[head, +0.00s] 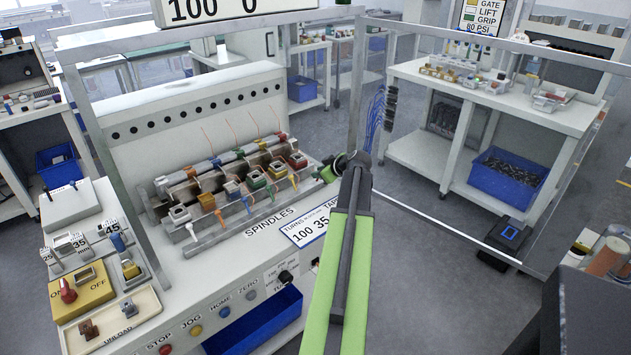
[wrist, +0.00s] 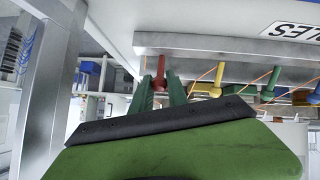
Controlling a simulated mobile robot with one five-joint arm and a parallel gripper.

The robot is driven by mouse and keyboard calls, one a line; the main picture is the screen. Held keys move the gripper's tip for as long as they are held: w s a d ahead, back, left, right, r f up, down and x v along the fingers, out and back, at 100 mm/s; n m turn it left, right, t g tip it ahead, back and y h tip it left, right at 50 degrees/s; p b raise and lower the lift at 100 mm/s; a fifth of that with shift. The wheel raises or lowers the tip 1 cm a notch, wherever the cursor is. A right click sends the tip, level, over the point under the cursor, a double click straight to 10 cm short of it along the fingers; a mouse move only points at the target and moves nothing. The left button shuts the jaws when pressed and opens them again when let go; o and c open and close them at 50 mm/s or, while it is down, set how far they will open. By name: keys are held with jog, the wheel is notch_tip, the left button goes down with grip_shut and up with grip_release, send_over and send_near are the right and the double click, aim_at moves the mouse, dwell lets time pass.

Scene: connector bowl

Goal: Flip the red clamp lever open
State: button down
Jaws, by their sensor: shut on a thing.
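The red clamp lever (wrist: 160,74) hangs from the spindle rail in the wrist view, its lower part between the two dark green fingers. My gripper (wrist: 160,92) is shut on it. In the head view my gripper (head: 327,171) is at the right end of the spindle row, beside the red clamp block (head: 298,160). The red lever itself is hard to make out in the head view.
A yellow lever (wrist: 217,80) and a green lever (wrist: 268,90) stand close beside the red one in the wrist view. The metal frame post (head: 359,85) rises right behind my gripper in the head view. The bench's front panel carries a knob (head: 285,277).

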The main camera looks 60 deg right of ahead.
jog(key=shift+s+a+f+t+b, duration=0.3)
jog(key=shift+t+b, duration=0.4)
jog(key=shift+b, duration=0.35)
jog(key=c, duration=1.4)
grip_release()
jog(key=shift+w+d, duration=0.1)
jog(key=shift+o, duration=0.5)
jog(key=shift+h, duration=0.3)
jog(key=p+v, duration=0.8)
jog(key=v, duration=0.9)
jog(key=shift+s, duration=0.25)
